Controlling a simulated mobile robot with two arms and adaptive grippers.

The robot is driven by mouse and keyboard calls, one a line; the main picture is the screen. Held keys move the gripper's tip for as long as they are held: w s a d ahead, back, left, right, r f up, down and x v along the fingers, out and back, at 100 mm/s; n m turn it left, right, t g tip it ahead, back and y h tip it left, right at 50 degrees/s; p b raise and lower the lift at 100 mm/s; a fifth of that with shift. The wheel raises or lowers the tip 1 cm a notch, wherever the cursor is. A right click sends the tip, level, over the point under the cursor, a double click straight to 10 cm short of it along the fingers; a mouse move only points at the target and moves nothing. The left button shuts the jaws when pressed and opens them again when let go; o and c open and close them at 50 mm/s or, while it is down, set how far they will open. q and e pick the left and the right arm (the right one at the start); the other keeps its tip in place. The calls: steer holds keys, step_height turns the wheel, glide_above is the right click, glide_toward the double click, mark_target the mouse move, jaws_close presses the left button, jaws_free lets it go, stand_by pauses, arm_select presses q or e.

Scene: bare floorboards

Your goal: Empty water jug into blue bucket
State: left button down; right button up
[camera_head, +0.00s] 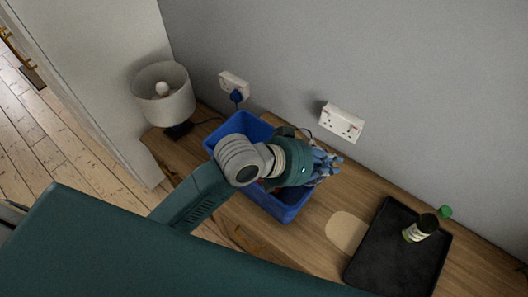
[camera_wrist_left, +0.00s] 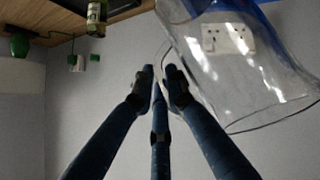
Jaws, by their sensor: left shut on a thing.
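The blue bucket (camera_head: 288,207) stands on the wooden tabletop, partly hidden by my left arm reaching over it. My left gripper (camera_head: 325,165) is at the bucket's right side, close to the wall. The clear glass jug (camera_wrist_left: 245,70) shows in the left wrist view, with my left gripper (camera_wrist_left: 162,75) shut on its thin handle. The jug is tilted in that view, and a blue patch of the bucket (camera_wrist_left: 225,8) shows behind it. I cannot tell whether there is water in the jug. My right gripper is not in view.
A white lamp (camera_head: 163,95) stands at the table's left end. A small green object (camera_head: 445,211) is near the wall. Sockets (camera_head: 341,122) are on the wall.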

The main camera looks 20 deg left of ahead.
arm_select(q)
steer(key=shift+s+d+f+m+t+y, duration=0.2)
steer(key=shift+d+f+m+y, duration=0.35)
steer(key=shift+d+f+y, duration=0.45)
steer(key=shift+s+d+f+m+t+y, duration=0.2)
steer(key=shift+d+f+m+y, duration=0.5)
steer(key=shift+y, duration=0.5)
steer(key=shift+a+f, duration=0.15)
steer(key=shift+a, duration=0.1)
